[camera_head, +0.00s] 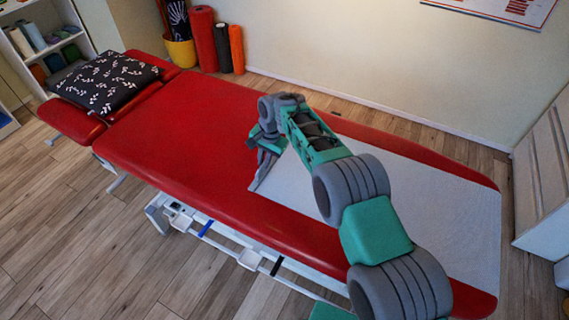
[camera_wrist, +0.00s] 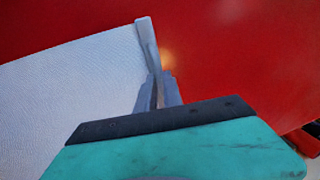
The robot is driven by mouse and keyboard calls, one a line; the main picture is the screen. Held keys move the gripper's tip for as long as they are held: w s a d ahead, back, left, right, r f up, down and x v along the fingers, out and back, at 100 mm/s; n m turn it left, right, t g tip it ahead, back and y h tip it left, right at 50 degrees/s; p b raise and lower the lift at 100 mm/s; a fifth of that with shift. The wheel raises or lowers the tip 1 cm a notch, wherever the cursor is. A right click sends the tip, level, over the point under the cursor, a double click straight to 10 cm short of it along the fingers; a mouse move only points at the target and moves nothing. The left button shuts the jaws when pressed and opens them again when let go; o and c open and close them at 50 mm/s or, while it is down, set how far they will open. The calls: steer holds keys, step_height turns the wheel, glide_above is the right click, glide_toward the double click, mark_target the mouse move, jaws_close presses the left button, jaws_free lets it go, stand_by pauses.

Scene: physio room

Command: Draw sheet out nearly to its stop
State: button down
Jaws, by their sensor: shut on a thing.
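A white sheet (camera_head: 440,215) lies over the right part of the red treatment table (camera_head: 190,120). Its far end hangs at the table's right end. Its leading edge runs across the table near the middle, below my gripper (camera_head: 262,172). In the wrist view, my gripper (camera_wrist: 158,92) is shut on the edge strip of the sheet (camera_wrist: 70,95), near one end of that strip. Bare red table top (camera_wrist: 240,60) lies beyond the edge. My arm hides part of the sheet in the head view.
A dark leaf-patterned pillow (camera_head: 105,80) lies at the table's left end. The red top between pillow and sheet is clear. Upright rolls (camera_head: 203,40) stand by the wall behind, near a yellow bucket (camera_head: 181,52). A white cabinet (camera_head: 540,180) stands at right.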

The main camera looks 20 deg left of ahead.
steer(key=shift+w+a+r+p, duration=0.1)
steer(key=shift+a+p, duration=0.05)
steer(key=shift+a, duration=0.8)
steer(key=shift+w+a+p, duration=0.1)
steer(key=shift+a+p, duration=0.05)
steer(key=shift+a, duration=0.8)
steer(key=c, duration=1.5)
jaws_free()
steer(key=r, duration=0.2)
steer(key=d+r, duration=0.1)
steer(key=r, duration=0.4)
steer(key=shift+d+r, duration=0.25)
steer(key=shift+d, duration=0.05)
